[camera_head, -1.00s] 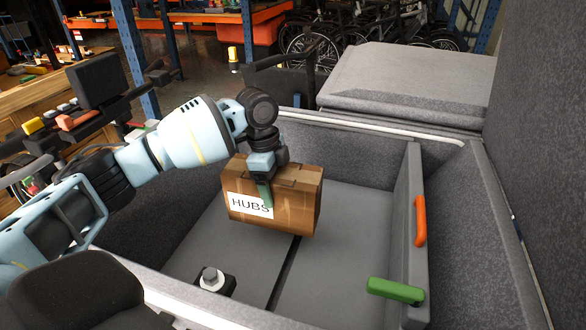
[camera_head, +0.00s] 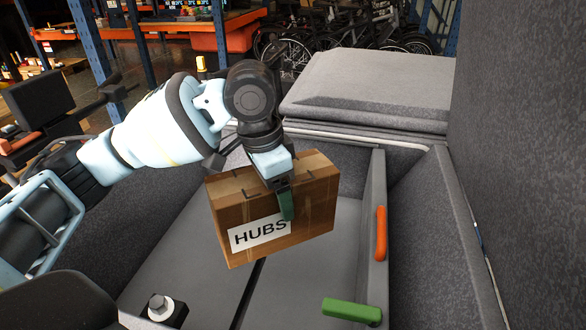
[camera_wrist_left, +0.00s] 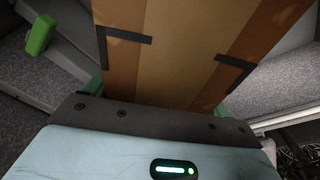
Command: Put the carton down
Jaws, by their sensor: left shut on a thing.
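The brown carton (camera_head: 317,215) has a white label reading HUBS and hangs slightly tilted inside a grey padded cargo box (camera_head: 190,265). My left gripper (camera_head: 284,200) is shut on the carton from above, with a green finger against its labelled face. In the left wrist view the carton (camera_wrist_left: 185,50) fills the middle, between the fingers. The carton appears above the box floor; its underside is hidden, so I cannot tell the exact gap. My right gripper is not in view.
A divider with an orange handle (camera_head: 380,233) stands to the right of the carton. A green handle (camera_head: 351,311) is near the front, and a dark block with a bolt (camera_head: 160,307) is at front left. Bare floor lies around the carton's lower side.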

